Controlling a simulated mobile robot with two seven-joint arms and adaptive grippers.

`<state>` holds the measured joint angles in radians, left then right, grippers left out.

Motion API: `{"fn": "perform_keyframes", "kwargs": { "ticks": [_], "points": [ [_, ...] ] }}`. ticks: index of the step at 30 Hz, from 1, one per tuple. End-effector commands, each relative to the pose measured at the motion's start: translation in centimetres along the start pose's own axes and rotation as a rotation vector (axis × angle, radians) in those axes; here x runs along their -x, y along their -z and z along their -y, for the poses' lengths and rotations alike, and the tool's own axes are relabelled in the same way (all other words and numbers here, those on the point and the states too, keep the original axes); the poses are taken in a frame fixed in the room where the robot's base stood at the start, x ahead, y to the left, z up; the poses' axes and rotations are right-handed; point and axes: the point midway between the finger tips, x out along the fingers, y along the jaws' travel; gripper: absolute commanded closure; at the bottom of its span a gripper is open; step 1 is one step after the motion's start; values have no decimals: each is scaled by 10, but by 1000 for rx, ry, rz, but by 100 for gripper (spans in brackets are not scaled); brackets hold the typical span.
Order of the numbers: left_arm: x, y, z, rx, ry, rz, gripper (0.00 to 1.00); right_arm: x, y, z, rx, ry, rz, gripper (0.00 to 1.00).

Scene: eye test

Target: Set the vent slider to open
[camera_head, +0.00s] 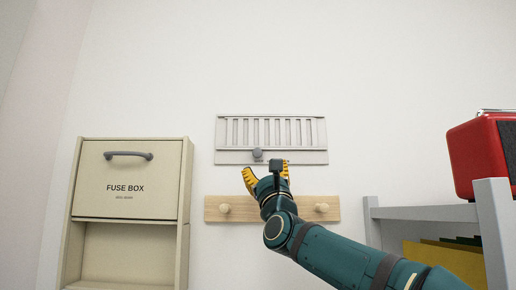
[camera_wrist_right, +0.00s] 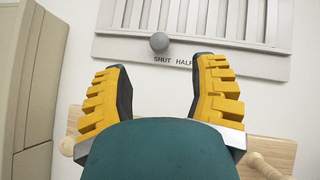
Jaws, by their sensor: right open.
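The vent (camera_head: 271,133) is a pale grey slatted panel on the wall, and it also fills the top of the right wrist view (camera_wrist_right: 228,52). Its slider has a round dark grey knob (camera_head: 257,154), seen in the wrist view (camera_wrist_right: 159,41) just above the word SHUT, left of HALF. Any further label is not readable. My right gripper (camera_head: 266,171) has yellow fingers and is open and empty just below the knob. In the wrist view its fingertips (camera_wrist_right: 160,68) lie either side of the knob's line, apart from it. My left gripper is not in view.
A wooden peg rail (camera_head: 245,208) is on the wall behind my right gripper. A beige fuse box (camera_head: 130,178) stands at left. A grey shelf (camera_head: 430,213) at right carries a red radio-like box (camera_head: 478,155). The wall above the vent is clear.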

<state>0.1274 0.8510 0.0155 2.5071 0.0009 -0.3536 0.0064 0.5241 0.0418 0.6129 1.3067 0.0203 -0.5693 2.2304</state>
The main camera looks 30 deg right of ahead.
Motion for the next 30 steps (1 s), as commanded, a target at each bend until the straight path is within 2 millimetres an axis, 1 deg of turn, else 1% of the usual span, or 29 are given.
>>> {"fn": "perform_keyframes", "kwargs": {
  "ticks": [1, 3, 9, 12, 18, 27, 28, 29, 30],
  "points": [
    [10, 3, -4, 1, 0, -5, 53, -14, -2, 0, -4, -1, -1, 42],
    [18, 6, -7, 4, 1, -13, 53, -27, -2, 0, -3, -1, -2, 42],
    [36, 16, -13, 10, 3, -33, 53, -59, -2, 0, -1, -2, -2, 42],
    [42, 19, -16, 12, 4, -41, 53, -69, -2, 0, -1, -1, -1, 42],
    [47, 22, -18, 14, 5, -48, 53, -80, 0, -1, 1, -3, -2, 42],
    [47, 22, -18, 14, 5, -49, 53, -80, 1, -1, 3, -2, -1, 42],
    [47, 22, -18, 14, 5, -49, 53, -80, 1, -1, 3, -2, -1, 43],
    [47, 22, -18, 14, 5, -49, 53, -80, 1, -1, 2, -2, -1, 53],
    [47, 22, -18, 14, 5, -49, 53, -80, 1, -1, 2, -2, -1, 67]
  ]
}}
